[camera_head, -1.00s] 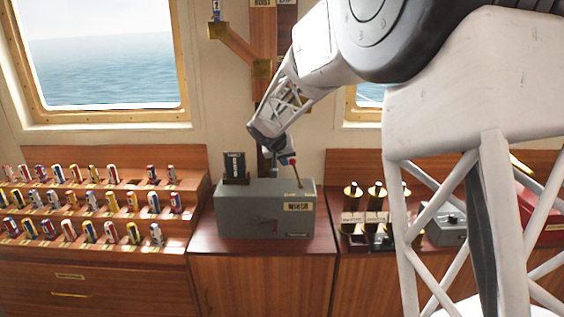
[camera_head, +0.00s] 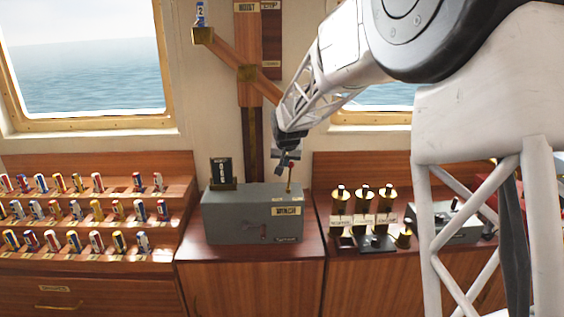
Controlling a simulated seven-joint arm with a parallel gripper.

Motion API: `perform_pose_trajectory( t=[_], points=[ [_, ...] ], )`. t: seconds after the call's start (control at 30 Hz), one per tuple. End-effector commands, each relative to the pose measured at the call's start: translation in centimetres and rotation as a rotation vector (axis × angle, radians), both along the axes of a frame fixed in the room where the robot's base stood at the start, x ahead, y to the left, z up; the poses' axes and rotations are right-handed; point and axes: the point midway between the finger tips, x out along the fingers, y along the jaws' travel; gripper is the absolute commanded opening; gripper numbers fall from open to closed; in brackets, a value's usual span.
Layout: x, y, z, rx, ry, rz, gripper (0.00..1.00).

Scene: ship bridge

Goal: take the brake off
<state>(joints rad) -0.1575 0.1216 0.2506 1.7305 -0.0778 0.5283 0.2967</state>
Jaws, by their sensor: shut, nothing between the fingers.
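A grey box with a WINCH label (camera_head: 252,222) stands on a wooden cabinet. A thin upright lever (camera_head: 290,178) rises from the right part of its top; its upper end is close to my gripper and partly hard to make out. My gripper (camera_head: 283,163) is shut and empty, pointing down just above the box and beside the lever's top. I cannot tell whether it touches the lever. Which control is the brake is not readable here.
A black display (camera_head: 221,171) stands at the box's left rear. A wooden post with a slanting arm (camera_head: 248,110) rises behind. Racks of coloured handles (camera_head: 80,210) are at left. Brass-topped pieces (camera_head: 364,200) and another grey box (camera_head: 446,220) are at right.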

Motion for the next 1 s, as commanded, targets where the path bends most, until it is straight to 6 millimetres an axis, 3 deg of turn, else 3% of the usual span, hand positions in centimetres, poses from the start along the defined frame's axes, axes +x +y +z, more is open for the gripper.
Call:
perform_pose_trajectory(
  t=[0.37, 0.7, 1.0],
  points=[
    [0.0, -1.4, 0.1, -0.003, -0.001, 0.001, 0.00],
    [0.0, -3.9, -0.2, -0.003, 0.000, 0.001, 0.00],
    [0.0, -4.8, -0.4, -0.002, 0.000, 0.000, 0.00]
  ],
)
